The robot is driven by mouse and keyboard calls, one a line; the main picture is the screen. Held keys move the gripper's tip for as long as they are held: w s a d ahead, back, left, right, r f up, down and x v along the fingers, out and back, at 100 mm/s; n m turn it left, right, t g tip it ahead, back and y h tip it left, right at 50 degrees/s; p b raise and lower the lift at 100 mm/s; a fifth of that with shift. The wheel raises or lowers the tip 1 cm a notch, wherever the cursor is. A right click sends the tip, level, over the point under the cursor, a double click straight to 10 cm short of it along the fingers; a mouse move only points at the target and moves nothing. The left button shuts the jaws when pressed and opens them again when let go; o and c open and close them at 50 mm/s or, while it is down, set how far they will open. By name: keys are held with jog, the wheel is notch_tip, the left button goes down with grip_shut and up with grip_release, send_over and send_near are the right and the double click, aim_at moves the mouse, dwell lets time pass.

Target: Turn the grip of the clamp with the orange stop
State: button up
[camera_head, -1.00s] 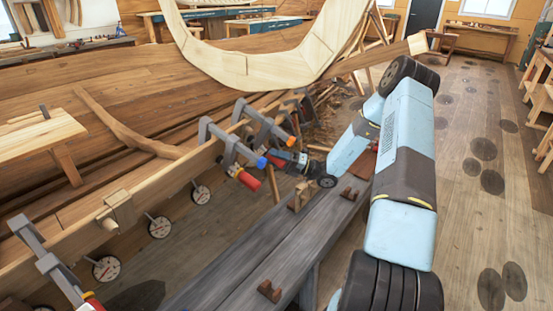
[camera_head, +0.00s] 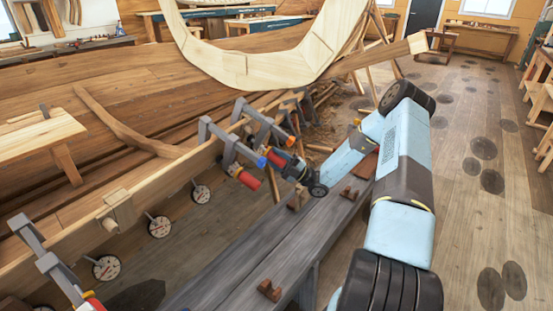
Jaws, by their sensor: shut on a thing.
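The clamp with the orange stop (camera_head: 290,141) is a grey clamp on the hull's upper plank edge, the farther of two close together. Its red grip (camera_head: 277,156) shows only in part behind my gripper (camera_head: 281,159). My gripper is shut on this grip, and the fingertips are mostly hidden. The nearer clamp (camera_head: 222,146) has a blue stop (camera_head: 261,162) and a red grip (camera_head: 249,180) hanging free just left of my gripper.
A third grey clamp (camera_head: 48,262) is at the lower left. Several round discs (camera_head: 160,227) hang along the hull plank. A grey bench (camera_head: 255,250) with small wooden blocks lies under my wrist.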

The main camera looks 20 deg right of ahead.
jog(key=shift+f, duration=0.15)
jog(key=o, duration=1)
jog(key=shift+t, duration=0.3)
jog(key=shift+c, duration=0.2)
jog(key=v, duration=1.3)
jog(key=shift+d+f, duration=0.25)
jog(key=shift+d, duration=0.1)
